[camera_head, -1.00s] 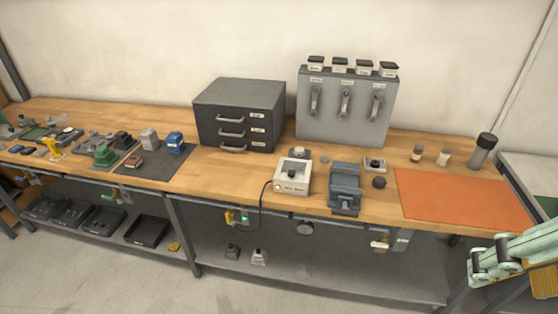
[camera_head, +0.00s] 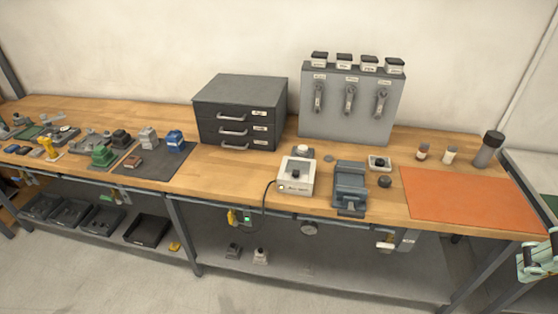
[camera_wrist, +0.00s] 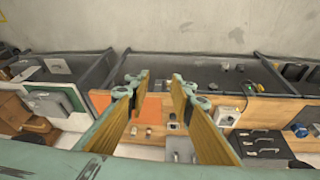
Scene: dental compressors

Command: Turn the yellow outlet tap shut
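A small yellow part (camera_head: 231,217) hangs at the bench's front edge beside a box with a green light, in the head view. A yellow upright piece (camera_head: 47,144) stands on the bench at the far left. My gripper (camera_wrist: 161,78) is open and empty in the wrist view, away from both. In the head view, only part of my arm shows at the right edge.
The wooden bench holds a grey drawer cabinet (camera_head: 238,112), a grey panel with levers (camera_head: 350,105), a white device (camera_head: 297,177), a blue-grey vise (camera_head: 349,190) and an orange mat (camera_head: 465,200). Black trays (camera_head: 147,230) sit on the lower shelf. The floor in front looks clear.

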